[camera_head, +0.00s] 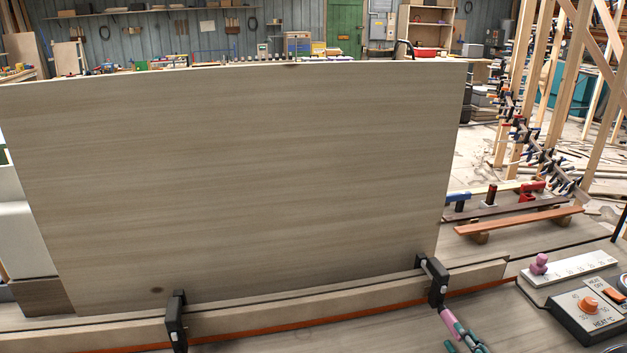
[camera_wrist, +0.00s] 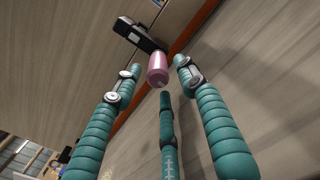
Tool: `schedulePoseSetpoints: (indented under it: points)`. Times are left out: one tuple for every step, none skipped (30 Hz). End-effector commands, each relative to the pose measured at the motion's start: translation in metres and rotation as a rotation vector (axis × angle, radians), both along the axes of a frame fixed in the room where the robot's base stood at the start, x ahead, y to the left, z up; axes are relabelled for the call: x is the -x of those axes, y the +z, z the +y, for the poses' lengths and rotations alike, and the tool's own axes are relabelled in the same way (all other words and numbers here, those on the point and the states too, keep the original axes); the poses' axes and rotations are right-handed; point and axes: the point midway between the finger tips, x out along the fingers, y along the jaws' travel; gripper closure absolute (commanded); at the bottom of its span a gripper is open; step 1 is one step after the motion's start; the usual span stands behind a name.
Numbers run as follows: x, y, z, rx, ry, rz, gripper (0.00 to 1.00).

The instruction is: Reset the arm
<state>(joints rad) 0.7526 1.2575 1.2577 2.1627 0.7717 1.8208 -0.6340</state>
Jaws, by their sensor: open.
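My gripper (camera_wrist: 159,82) has three teal segmented fingers, spread open around the end of a pink clamp handle (camera_wrist: 157,66). Gaps show between the fingertips and the handle; I cannot tell whether any finger touches it. In the head view, my gripper (camera_head: 462,344) is partly visible at the bottom edge, close to the pink handle (camera_head: 449,321). The handle belongs to the black right clamp (camera_head: 437,284) on the long wooden strip (camera_head: 330,303). A second black clamp (camera_head: 175,321) sits farther left on the strip.
A large upright wooden panel (camera_head: 250,180) stands behind the strip and fills much of the head view. A control box (camera_head: 588,304) with an orange knob and a pale bar (camera_head: 570,267) with a pink knob lie at right. Bench (camera_head: 390,335) shows in front of the strip.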

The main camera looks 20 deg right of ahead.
Motion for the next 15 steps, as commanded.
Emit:
schedulePoseSetpoints:
  points:
    - [-0.0041, 0.0001, -0.0003, 0.001, 0.002, 0.000, 0.59]
    - [-0.0058, 0.0002, -0.0006, 0.001, 0.002, 0.000, 0.59]
    - [-0.0074, 0.0003, -0.0011, 0.000, 0.001, 0.000, 0.59]
    - [-0.0063, 0.0008, -0.0015, -0.011, 0.000, -0.003, 0.59]
    - [-0.0063, 0.0008, -0.0014, -0.017, 0.000, -0.005, 0.59]
    - [-0.0062, 0.0006, -0.0013, -0.023, 0.000, -0.006, 0.59]
    - [-0.0062, 0.0005, -0.0013, -0.025, 0.000, -0.006, 0.59]
    - [-0.0061, 0.0004, -0.0012, -0.026, 0.000, -0.005, 0.59]
    - [-0.0061, 0.0003, -0.0012, -0.026, 0.000, -0.005, 0.59]
    - [-0.0061, 0.0002, -0.0012, -0.026, 0.000, -0.005, 0.59]
    - [-0.0060, 0.0002, -0.0012, -0.026, 0.000, -0.005, 0.59]
    - [-0.0060, 0.0002, -0.0012, -0.026, 0.000, -0.005, 0.59]
    - [-0.0060, 0.0002, -0.0012, -0.026, 0.000, -0.005, 0.59]
    - [-0.0058, 0.0002, -0.0011, -0.026, 0.000, -0.005, 0.59]
    - [-0.0054, 0.0001, -0.0011, -0.024, 0.000, -0.005, 0.59]
